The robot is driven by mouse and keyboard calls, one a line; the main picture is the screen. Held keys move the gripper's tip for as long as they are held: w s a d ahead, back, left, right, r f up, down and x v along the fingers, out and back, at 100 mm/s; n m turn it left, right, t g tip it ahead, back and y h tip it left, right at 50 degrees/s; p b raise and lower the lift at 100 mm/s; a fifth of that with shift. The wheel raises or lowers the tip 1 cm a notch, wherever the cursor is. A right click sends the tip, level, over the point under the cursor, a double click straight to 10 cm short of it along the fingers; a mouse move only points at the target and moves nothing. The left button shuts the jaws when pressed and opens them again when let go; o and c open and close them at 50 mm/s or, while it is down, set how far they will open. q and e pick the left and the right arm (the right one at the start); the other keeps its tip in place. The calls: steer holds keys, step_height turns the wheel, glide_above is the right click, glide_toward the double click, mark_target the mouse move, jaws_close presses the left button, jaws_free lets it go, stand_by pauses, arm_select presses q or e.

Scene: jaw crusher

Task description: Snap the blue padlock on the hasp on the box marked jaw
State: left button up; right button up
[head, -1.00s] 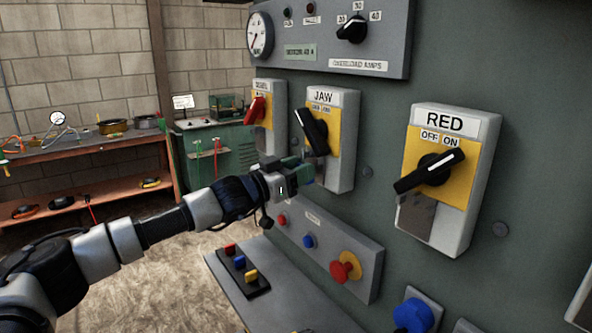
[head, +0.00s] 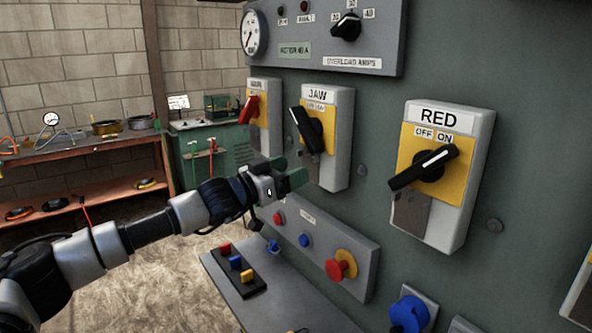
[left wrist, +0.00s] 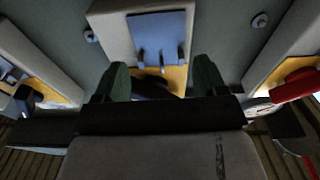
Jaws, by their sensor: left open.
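The grey box marked JAW (head: 338,150) has a yellow plate and a black handle (head: 307,130) slanting from upper left to lower right. My left gripper (head: 293,176) is open, with green fingers near its lower part, covering its hasp in the head view. In the left wrist view the hasp, a blue-grey plate (left wrist: 160,35), shows beyond and between the fingertips; no padlock sits between them. A small blue thing, probably the blue padlock (head: 272,246), shows low by the shelf's back edge, below the gripper. Whether it rests there is unclear. My right gripper is not in view.
A black holder (head: 252,287) with red, blue and yellow pieces lies on the grey shelf (head: 285,312). The box marked RED (head: 474,170) is to the right, another box with a red handle (head: 249,108) to the left. A red mushroom button (head: 336,270) protrudes below.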

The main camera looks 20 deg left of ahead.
arm_select(q)
steer(key=b+v, duration=0.1)
steer(key=v, duration=0.7)
steer(key=shift+s+a, duration=0.2)
steer(key=shift+s, duration=0.1)
